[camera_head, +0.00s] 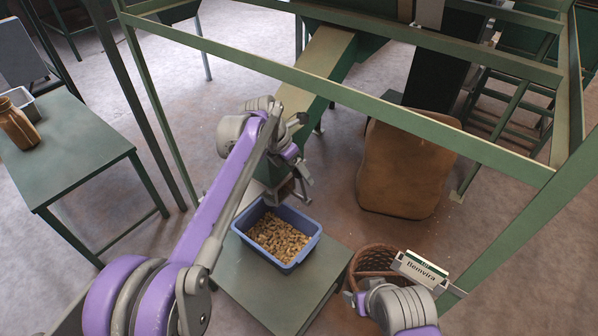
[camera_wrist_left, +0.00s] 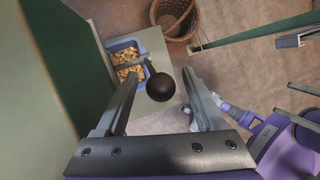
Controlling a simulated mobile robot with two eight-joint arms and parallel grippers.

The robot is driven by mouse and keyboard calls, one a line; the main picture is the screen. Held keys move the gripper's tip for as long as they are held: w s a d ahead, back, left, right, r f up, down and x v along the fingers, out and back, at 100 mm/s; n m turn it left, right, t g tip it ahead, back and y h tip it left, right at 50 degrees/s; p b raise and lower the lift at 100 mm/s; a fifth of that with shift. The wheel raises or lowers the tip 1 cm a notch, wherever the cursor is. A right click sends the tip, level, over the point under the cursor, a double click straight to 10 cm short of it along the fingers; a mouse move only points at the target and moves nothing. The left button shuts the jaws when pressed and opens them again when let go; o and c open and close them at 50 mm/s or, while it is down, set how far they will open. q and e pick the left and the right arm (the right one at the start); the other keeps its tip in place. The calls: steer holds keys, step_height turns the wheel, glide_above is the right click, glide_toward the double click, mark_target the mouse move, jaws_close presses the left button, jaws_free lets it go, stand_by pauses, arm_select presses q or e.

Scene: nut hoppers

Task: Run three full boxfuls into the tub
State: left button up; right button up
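The blue tub (camera_head: 277,234) stands on a low green table below the chute and holds a layer of brown nuts (camera_head: 278,238). The tub also shows in the left wrist view (camera_wrist_left: 112,46), partly behind a thin bar. My left gripper (camera_head: 302,180) is at the chute's lower end, above the tub. In the left wrist view its fingers are apart, with a black ball knob (camera_wrist_left: 160,87) between them and gaps visible on both sides. The measuring box cannot be made out.
A sloping chute (camera_head: 325,55) comes down inside a green frame (camera_head: 350,93). A wicker basket (camera_head: 372,262) and a sign (camera_head: 421,268) are right of the low table (camera_head: 268,296). A brown sack (camera_head: 405,165) stands behind. A side table (camera_head: 75,150) with a jar (camera_head: 17,125) is left.

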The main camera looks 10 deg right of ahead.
arm_select(q)
steer(key=shift+a+r, duration=0.1)
steer(key=v, duration=0.7)
steer(key=shift+r, duration=0.2)
steer(key=shift+a, duration=0.15)
